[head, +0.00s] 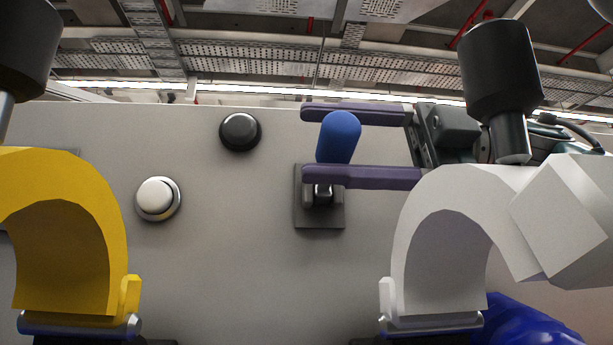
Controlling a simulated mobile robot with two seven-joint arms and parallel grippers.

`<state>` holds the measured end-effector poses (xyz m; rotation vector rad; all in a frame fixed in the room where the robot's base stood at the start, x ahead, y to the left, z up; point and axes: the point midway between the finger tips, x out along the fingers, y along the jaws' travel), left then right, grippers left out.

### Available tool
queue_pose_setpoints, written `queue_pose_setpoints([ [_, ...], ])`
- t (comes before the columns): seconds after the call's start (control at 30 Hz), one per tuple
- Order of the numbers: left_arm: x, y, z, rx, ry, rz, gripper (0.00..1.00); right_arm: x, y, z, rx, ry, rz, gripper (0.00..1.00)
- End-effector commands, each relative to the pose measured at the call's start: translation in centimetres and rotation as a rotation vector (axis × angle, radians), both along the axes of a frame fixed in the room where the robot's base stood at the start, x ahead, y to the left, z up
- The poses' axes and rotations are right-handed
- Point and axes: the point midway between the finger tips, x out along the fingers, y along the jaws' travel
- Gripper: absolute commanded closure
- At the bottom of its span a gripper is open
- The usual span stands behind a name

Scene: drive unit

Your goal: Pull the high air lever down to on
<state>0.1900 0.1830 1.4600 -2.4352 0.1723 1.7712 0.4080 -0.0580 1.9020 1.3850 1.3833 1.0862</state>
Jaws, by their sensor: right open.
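The air lever has a blue handle (338,138) that points up from a small dark mounting plate (320,218) on the grey panel. My right gripper (307,144) reaches in from the right with two purple fingers spread apart. The handle is between the fingers in the picture. The gripper is open, and I cannot tell whether either finger touches the handle. My left gripper is not in view.
A black knob (240,131) and a white button (158,199) sit on the panel (225,260) left of the lever. A yellow curved part (70,220) at the left and a white curved part (440,220) at the right stand in front.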

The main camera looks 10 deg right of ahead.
Motion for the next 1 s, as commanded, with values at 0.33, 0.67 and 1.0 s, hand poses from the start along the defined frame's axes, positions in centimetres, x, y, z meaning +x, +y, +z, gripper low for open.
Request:
queue_pose_setpoints([
  [0.33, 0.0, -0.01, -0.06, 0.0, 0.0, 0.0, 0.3, 0.01, -0.04, -0.04, -0.001, 0.0, 0.0, 0.54],
  [0.67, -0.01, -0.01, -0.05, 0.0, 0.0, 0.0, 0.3, 0.01, -0.06, -0.04, -0.001, 0.0, 0.0, 0.91],
  [1.0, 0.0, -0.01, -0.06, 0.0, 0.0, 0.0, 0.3, 0.01, -0.07, -0.03, -0.001, 0.001, 0.0, 1.0],
])
